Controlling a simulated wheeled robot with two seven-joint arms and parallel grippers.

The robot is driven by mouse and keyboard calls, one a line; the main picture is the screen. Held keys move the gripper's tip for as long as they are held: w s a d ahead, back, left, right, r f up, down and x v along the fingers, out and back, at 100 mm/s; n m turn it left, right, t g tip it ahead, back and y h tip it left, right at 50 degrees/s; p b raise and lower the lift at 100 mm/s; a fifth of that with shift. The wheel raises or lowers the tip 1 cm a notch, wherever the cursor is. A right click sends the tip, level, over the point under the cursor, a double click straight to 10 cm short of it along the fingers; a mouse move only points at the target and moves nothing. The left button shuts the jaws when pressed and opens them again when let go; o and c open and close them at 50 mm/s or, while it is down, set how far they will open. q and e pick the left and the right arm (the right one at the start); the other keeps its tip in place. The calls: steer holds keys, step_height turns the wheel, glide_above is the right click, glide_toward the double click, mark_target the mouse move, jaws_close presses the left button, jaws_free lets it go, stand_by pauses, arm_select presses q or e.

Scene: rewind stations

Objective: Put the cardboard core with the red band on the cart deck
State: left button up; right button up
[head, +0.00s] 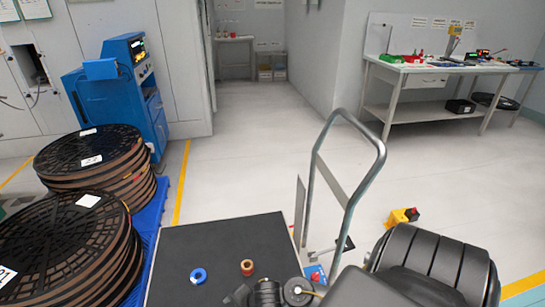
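A small tan core with a reddish band (247,268) stands on a flat black deck (215,240) at the bottom centre. It looks like the cardboard core, but it is too small to be sure of its material. A blue ring (198,275) lies on the same deck to its left, apart from it. Dark parts of my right arm come in along the bottom edge. Its end, with the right gripper (237,297), is just below the core and partly cut off. I cannot make out its fingers. My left gripper is not in view.
A grey tubular handle (378,160) rises at the deck's right. Stacks of black reels (60,240) stand on a blue pallet (155,215) at left. A blue machine (120,95) is behind them. A workbench (430,68) is at back right. The middle floor is clear.

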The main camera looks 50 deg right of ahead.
steer(key=s+f+m+g+h, duration=0.1)
steer(key=s+f+m, duration=0.3)
steer(key=s+m, duration=0.4)
steer(key=s+a+f+m+g+h, duration=0.1)
steer(key=s+f+m+g, duration=0.1)
steer(key=s+f+m, duration=0.3)
steer(key=s+m, duration=0.3)
steer(key=shift+m+g, duration=0.3)
steer(key=shift+g, duration=0.1)
steer(key=shift+w+f, duration=0.1)
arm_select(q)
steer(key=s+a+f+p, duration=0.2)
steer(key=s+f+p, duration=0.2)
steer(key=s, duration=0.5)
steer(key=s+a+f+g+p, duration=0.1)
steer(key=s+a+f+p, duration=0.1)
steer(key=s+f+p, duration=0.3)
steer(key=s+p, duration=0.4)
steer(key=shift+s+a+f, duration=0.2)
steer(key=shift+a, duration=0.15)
arm_select(e)
steer(key=s+d+f, duration=0.2)
steer(key=s+f, duration=0.2)
steer(key=s, duration=0.5)
steer(key=s+d+f+g, duration=0.1)
steer(key=s+d+f, duration=0.1)
steer(key=s+f, duration=0.3)
steer(key=s, duration=0.4)
steer(key=shift+d+f, duration=0.2)
steer(key=shift+d, duration=0.15)
